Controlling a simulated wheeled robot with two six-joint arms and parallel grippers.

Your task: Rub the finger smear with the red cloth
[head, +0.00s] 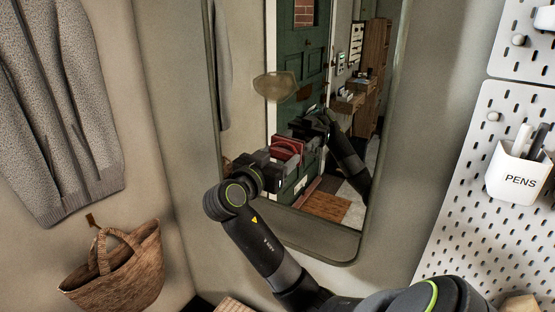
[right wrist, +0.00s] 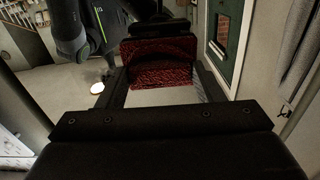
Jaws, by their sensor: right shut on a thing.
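The finger smear (head: 275,86) is a dull, brownish-grey blotch on the upper middle of the wall mirror (head: 352,246). My right gripper (head: 288,153) is in front of the mirror, below the smear. It is shut on the red cloth (head: 284,145), a dark red folded pad. The cloth is apart from the smear, below it; I cannot tell whether it touches the glass. In the right wrist view the cloth (right wrist: 158,62) sits between the fingers, with a textured red face. My left gripper is in neither view.
A grey knitted garment (head: 55,110) hangs on the left wall above a wicker basket (head: 120,268). A white pegboard (head: 470,190) with a pen cup (head: 519,175) is at the right. The green door, shelves and second arm inside the mirror are reflections.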

